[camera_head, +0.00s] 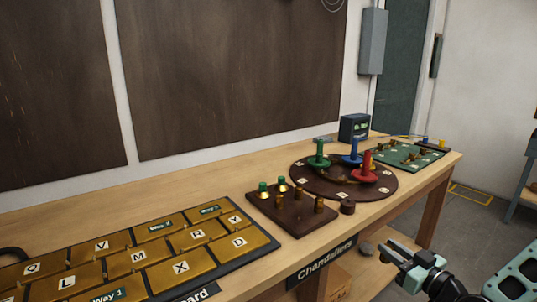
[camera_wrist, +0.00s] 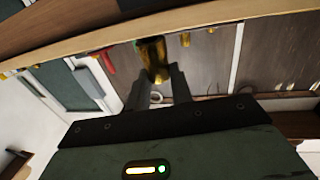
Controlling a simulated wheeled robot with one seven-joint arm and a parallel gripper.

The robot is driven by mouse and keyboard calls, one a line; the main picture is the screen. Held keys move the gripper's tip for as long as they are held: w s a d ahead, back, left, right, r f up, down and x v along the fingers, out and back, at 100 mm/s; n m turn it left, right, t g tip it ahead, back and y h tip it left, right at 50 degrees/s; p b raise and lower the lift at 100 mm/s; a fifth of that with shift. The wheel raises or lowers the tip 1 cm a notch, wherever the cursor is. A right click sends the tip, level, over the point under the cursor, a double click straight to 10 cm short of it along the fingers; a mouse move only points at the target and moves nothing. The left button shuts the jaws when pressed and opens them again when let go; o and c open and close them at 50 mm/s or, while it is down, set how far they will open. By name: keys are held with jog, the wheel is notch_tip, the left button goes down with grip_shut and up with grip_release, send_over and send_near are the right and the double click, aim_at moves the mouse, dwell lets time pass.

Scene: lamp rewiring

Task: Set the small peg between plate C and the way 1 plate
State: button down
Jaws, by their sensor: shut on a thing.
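The way 1 plate (camera_head: 108,294) is a brass plate with a white-lettered label, at the bottom of the brass plate board in the head view. I cannot make out a plate marked C; the board is cut off at the left and bottom. My gripper (camera_head: 388,252) is in front of the table's front edge, right of the board and apart from it. In the wrist view my gripper (camera_wrist: 158,80) is shut on a brass peg (camera_wrist: 152,52), which stands out past the fingertips. The peg is hard to make out in the head view.
A dark peg block (camera_head: 290,215) with brass and green-topped pegs stands right of the board. Bare table lies behind the board.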

jog(key=s+d+f+m+t+h+p, duration=0.1)
jog(key=s+f+m+h, duration=0.4)
jog(key=f, duration=0.7)
jog(key=s+h, duration=0.2)
jog(key=s, duration=0.2)
jog(key=shift+s+d+f+t+h, duration=0.15)
jog(key=shift+d+t+h, duration=0.25)
jog(key=shift+d, duration=0.15)
